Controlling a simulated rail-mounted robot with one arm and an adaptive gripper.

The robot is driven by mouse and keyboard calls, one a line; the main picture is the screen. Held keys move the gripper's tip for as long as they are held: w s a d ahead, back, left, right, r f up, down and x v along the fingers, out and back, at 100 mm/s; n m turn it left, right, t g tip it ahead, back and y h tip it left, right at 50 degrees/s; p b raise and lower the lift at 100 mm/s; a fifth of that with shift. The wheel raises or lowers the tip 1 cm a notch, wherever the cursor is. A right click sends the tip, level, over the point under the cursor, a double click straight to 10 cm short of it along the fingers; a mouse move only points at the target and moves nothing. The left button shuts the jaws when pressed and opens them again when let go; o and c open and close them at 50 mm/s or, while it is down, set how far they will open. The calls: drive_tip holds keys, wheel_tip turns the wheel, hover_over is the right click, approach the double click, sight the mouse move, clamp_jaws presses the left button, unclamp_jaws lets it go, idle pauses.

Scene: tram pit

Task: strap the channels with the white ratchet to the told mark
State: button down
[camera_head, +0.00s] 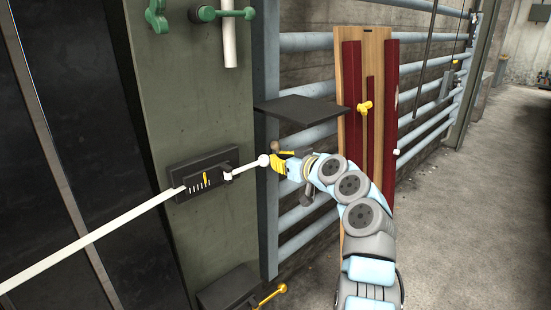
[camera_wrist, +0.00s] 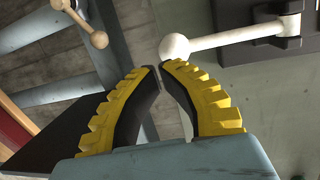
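The white ratchet's lever ends in a white ball (camera_head: 263,160); its shaft runs to a dark block on the green pillar. A scale plate (camera_head: 194,187) there has several white ticks and one yellow mark (camera_head: 205,178). A white strap (camera_head: 95,235) runs from the plate to the lower left. My gripper (camera_head: 274,160) is just right of the ball. In the wrist view its yellow-black fingers (camera_wrist: 160,68) have tips nearly together, with nothing visible between them. The ball (camera_wrist: 175,48) lies just beyond the tips; contact is unclear. Dark red channels (camera_head: 352,110) stand against a wooden board.
A dark shelf (camera_head: 300,108) juts out above my gripper. A tan ball-ended lever (camera_wrist: 98,39) is near it in the wrist view. Open floor (camera_head: 470,220) lies right.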

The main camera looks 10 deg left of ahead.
drive_tip(key=s+d+r, duration=0.1)
drive_tip(key=s+d, duration=0.2)
drive_tip(key=d, duration=0.2)
drive_tip(key=s+d+r+p, duration=0.1)
drive_tip(key=s+d, duration=0.2)
drive_tip(key=d, duration=0.2)
drive_tip(key=shift+d+r, duration=0.15)
drive_tip(key=shift+d, duration=0.1)
